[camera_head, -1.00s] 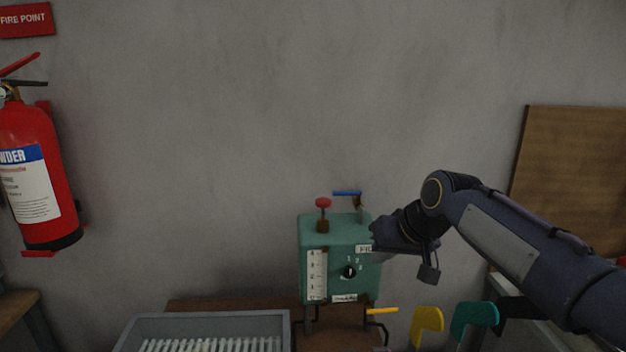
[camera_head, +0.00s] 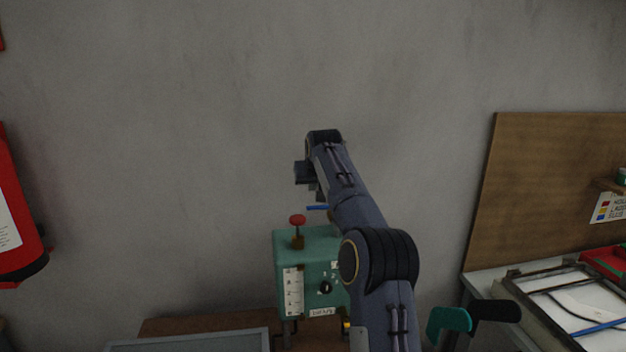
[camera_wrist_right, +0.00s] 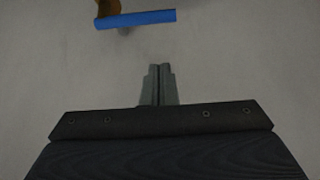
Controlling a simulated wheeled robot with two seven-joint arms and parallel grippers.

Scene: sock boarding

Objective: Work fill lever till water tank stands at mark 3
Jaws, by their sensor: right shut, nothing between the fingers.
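The green water tank (camera_head: 312,262) stands against the wall at lower centre in the head view. A pale scale (camera_head: 293,292) with marks runs down its front left; I cannot read the water level. A blue lever (camera_head: 317,208) sits above the tank's top, its right part hidden behind my right arm. In the right wrist view the blue lever (camera_wrist_right: 137,19) lies across the top, with a brassy fitting behind it. My right gripper (camera_head: 317,190) is just above the lever, apart from it. Its fingers (camera_wrist_right: 158,71) are shut and empty. My left gripper is out of view.
A red-topped knob (camera_head: 297,219) stands on the tank left of the lever. A black dial (camera_head: 326,287) is on its front. A grey tray (camera_head: 190,343) is at the front left, and a teal handle (camera_head: 448,320) at the right. The wall above is clear.

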